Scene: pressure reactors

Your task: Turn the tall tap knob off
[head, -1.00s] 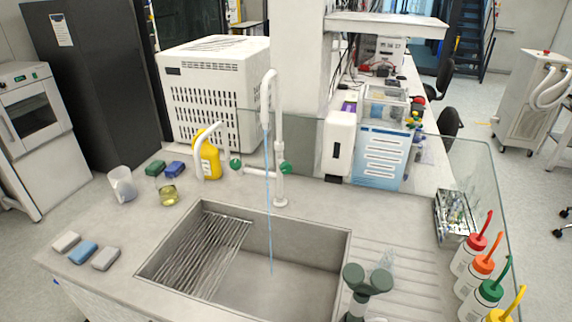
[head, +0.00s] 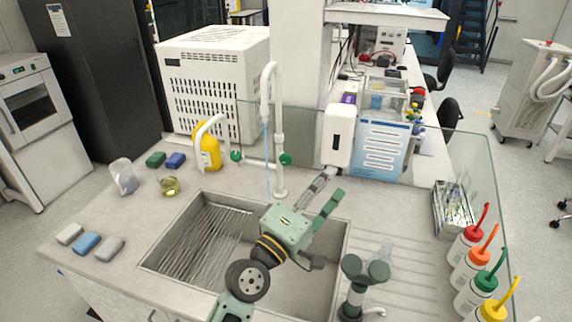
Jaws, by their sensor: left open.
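The tall white tap (head: 279,130) stands behind the sink, with a thin blue stream of water (head: 267,165) running from its spout. A green knob (head: 286,159) sits on the right side of its column. My left gripper (head: 325,216) is open and empty above the sink's right part, in front of and lower in the picture than the tall tap's knob. It is apart from the knob and points up and to the right. My right gripper is out of view.
The sink (head: 170,225) has a rack at left. A fixture with two dark green knobs (head: 353,268) stands right of it. A glass screen (head: 480,170) edges the counter.

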